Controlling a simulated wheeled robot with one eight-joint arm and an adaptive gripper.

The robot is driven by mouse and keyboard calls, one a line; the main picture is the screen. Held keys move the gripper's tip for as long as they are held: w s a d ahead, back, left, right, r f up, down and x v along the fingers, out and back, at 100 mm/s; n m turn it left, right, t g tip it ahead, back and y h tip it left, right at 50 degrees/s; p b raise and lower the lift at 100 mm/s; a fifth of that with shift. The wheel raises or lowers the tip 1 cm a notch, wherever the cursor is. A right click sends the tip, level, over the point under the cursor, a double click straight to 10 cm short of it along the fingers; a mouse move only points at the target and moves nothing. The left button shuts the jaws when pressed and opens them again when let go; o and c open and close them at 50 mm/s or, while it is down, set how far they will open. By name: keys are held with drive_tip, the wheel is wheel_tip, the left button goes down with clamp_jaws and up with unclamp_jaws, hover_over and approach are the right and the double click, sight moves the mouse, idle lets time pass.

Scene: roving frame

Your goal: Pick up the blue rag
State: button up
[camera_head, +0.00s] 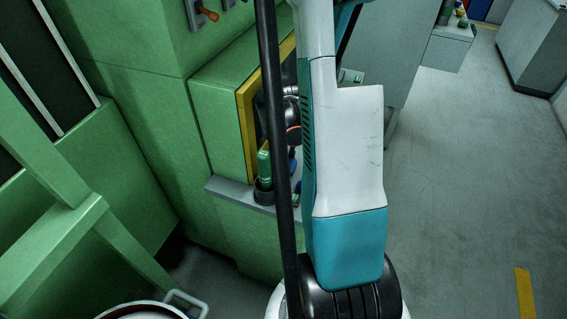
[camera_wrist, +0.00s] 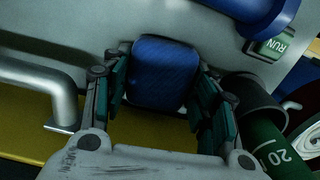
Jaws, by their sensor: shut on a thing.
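The blue rag (camera_wrist: 163,76) shows in the wrist view as a dark blue, rounded, textured piece between my fingers. My gripper (camera_wrist: 164,90) is shut on it, with one green-padded finger at each side. The rag is against or just over a grey surface; I cannot tell whether it touches it. In the head view my white and teal arm hides most of the gripper and the rag.
A green cylinder marked 20 (camera_wrist: 268,145) and a dark ring-shaped holder (camera_wrist: 250,92) are close to the right finger. A blue round object (camera_wrist: 245,12) is above. A metal handle (camera_wrist: 50,88) is at left. Open floor (camera_head: 455,170) lies right in the head view.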

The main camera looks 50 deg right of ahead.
drive_tip(key=shift+s+r, duration=0.15)
drive_tip(key=shift+r, duration=0.25)
wheel_tip(320, 180, up, 6)
drive_tip(key=p, duration=0.3)
drive_tip(key=shift+f, duration=0.1)
drive_tip(key=s+d+p, duration=0.1)
drive_tip(key=s+d, duration=0.1)
drive_tip(key=s, duration=0.7)
drive_tip(key=s+d+p, duration=0.1)
drive_tip(key=s+d, duration=0.2)
drive_tip(key=s, duration=0.6)
drive_tip(key=shift+s+d, duration=0.25)
drive_tip(key=shift+s, duration=0.15)
drive_tip(key=o, duration=0.5)
drive_tip(key=shift+c, duration=0.2)
drive_tip(key=c, duration=0.3)
